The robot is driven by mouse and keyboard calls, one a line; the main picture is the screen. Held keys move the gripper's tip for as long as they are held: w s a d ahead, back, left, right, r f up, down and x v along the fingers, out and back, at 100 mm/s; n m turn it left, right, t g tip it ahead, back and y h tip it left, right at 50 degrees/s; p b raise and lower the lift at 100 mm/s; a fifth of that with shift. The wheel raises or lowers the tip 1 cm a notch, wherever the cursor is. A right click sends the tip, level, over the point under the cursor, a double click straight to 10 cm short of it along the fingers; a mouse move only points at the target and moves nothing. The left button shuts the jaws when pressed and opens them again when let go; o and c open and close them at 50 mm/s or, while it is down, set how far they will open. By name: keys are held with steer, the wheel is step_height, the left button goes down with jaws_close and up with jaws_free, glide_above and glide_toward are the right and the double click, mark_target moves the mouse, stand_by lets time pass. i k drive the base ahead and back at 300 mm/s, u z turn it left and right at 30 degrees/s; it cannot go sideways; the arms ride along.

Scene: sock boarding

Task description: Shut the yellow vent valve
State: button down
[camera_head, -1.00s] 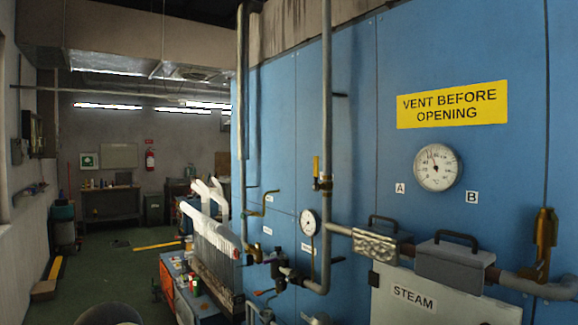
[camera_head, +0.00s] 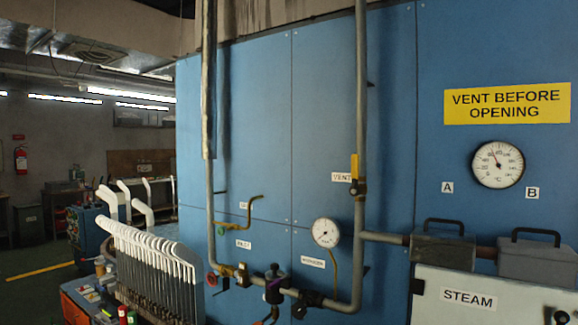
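The yellow vent valve lever (camera_head: 354,167) is on the tall grey vertical pipe (camera_head: 361,90), right beside the white VENT label (camera_head: 341,177). The lever points straight up, in line with the pipe. A brass-coloured valve body (camera_head: 359,188) sits just below it. My gripper is not in view, and nothing touches the lever.
A round gauge (camera_head: 326,232) and piping with several valves (camera_head: 272,285) stick out below. A rack of white sock forms (camera_head: 150,265) stands at front left. A STEAM cabinet (camera_head: 490,298) and handled grey boxes (camera_head: 540,258) are at right. Open floor (camera_head: 35,295) lies at far left.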

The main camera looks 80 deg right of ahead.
mark_target(354, 190)
steer(key=i, duration=1.5)
steer(key=z, duration=2.6)
